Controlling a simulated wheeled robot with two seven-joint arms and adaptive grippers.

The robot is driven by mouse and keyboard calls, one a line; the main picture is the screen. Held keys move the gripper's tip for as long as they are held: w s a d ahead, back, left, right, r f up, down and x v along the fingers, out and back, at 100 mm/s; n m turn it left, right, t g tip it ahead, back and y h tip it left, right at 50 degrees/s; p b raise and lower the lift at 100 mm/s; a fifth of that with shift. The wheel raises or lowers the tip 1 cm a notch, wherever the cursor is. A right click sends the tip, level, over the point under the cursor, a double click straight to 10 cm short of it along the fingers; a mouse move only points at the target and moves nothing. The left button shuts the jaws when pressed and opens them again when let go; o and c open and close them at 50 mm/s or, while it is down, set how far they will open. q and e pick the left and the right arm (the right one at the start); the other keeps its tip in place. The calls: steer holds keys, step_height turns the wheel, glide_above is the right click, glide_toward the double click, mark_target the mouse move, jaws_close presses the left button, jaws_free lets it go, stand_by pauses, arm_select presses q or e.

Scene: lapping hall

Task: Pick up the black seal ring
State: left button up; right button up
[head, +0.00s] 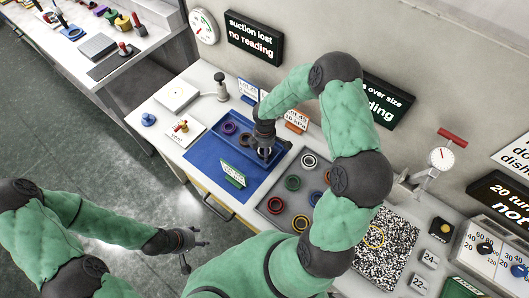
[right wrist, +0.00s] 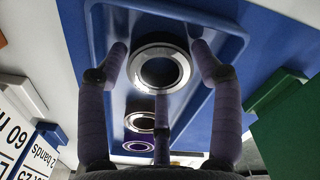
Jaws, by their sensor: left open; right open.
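A dark ring with a bright metallic face, apparently the black seal ring (right wrist: 160,46), lies flat in the blue tray (right wrist: 236,20). My right gripper (head: 264,152) is open over the tray, pointing down. In the right wrist view its fingers stand on either side of the ring, apart from it, and a third finger shows below. In the head view the gripper mostly hides this ring. A second metallic ring (right wrist: 140,114) and a purple ring (right wrist: 138,146) lie farther along the tray. My left gripper (head: 196,245) is open and empty, low at the left, off the table.
The tray sits on a blue mat (head: 203,160) beside a small green-and-white sign (head: 233,174). A grey tray (head: 268,208) with several coloured rings is to the right. White cards and an orange sign (head: 297,121) stand behind. A speckled plate (head: 392,246) lies at right.

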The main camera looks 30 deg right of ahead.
steer(key=shift+r, duration=0.1)
steer(key=c, duration=0.8)
